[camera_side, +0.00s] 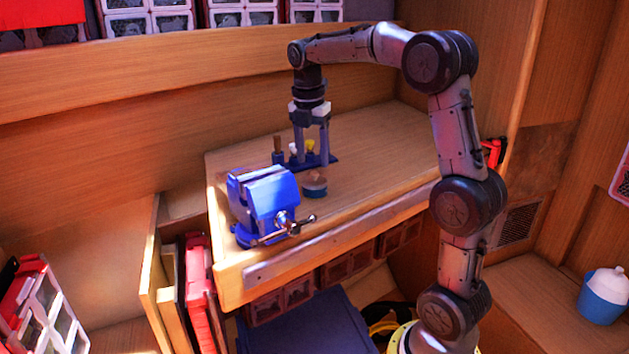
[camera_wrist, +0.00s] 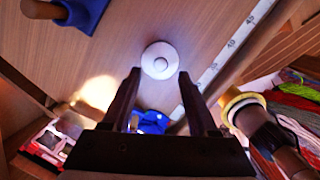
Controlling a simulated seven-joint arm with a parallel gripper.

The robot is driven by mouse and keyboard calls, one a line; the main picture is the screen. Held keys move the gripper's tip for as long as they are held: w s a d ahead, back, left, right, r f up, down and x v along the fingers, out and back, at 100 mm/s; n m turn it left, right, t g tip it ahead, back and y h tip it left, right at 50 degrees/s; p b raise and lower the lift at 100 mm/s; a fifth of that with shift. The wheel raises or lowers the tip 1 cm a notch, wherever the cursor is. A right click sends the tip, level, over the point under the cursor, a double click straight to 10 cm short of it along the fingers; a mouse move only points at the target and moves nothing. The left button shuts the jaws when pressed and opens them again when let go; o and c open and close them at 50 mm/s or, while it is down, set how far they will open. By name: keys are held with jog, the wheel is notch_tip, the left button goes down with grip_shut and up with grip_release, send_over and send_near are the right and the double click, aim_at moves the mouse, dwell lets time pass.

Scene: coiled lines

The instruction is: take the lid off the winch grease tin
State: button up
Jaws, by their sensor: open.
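The winch grease tin (camera_side: 314,187) is a small round tin with a blue side, standing on the bench. Its brownish lid (camera_side: 314,177) is on top. In the wrist view the lid (camera_wrist: 152,50) is a pale disc with a round central knob, just beyond the fingertips. My gripper (camera_side: 312,162) points down above and slightly behind the tin in the side view, open and empty. Its two fingers (camera_wrist: 160,74) are apart in the wrist view and do not touch the lid.
A blue vise (camera_side: 265,205) with a protruding handle stands close left of the tin. A dark blue rack (camera_side: 331,160) with several upright tools is behind it, close to my fingers in the picture. The bench (camera_side: 385,150) is clear to the right. A metal strip (camera_side: 335,235) lines its front edge.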

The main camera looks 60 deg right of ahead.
aim_at(314, 172)
jog(key=f, duration=0.4)
jog(key=shift+d, duration=0.35)
jog(key=shift+c, duration=0.3)
grip_shut()
